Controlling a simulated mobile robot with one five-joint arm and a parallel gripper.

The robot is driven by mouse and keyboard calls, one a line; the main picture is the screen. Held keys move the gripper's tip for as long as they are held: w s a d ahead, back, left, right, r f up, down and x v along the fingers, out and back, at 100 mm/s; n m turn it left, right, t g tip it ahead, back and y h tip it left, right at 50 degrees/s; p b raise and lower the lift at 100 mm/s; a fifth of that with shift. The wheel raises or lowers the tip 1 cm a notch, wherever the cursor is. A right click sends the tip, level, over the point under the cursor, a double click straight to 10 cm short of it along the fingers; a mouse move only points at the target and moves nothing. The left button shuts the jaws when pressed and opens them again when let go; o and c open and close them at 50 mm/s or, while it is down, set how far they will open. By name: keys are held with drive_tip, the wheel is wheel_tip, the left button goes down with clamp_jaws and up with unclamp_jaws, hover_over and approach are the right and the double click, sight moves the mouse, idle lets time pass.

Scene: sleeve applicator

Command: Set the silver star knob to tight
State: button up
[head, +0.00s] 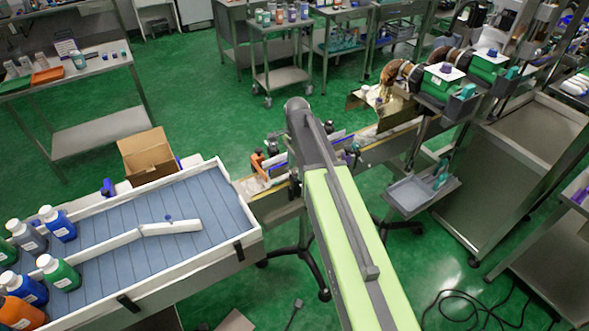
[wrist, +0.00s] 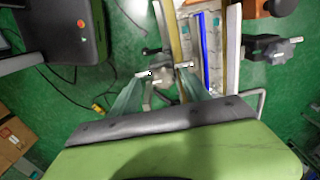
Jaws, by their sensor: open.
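A grey, silvery piece (wrist: 163,86), which may be the star knob, shows in the wrist view between and just beyond my fingertips. It is small and partly blurred, so its arms and its setting cannot be read. My gripper (wrist: 166,71) is open, with one pale teal finger on each side of this piece. Whether the fingers touch it cannot be told. In the head view my green and grey arm reaches forward over the conveyor and hides my gripper and the knob.
A dark knob on a metal shaft (wrist: 272,47) stands right of my gripper, near a blue-edged rail (wrist: 203,50). A conveyor table (head: 215,208) with bottles stands at left, with a cardboard box (head: 147,155) behind it. A grey tray (head: 410,193) is right of my arm.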

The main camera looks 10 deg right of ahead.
wheel_tip(320, 180, up, 17)
drive_tip(key=p, duration=1.7)
drive_tip(key=b, duration=0.6)
hover_over(296, 173)
wheel_tip(296, 173, down, 6)
drive_tip(key=s+f+n+b, duration=0.1)
drive_tip(key=s+f+b, duration=0.3)
drive_tip(key=f+b, duration=0.2)
drive_tip(key=s+a+f+n+b, duration=0.1)
drive_tip(key=s+f+n+b, duration=0.2)
drive_tip(key=s+n, duration=0.6)
drive_tip(key=n+b, duration=0.1)
drive_tip(key=n, duration=0.3)
drive_tip(key=shift+s+f+n, duration=0.3)
drive_tip(key=shift+f, duration=0.1)
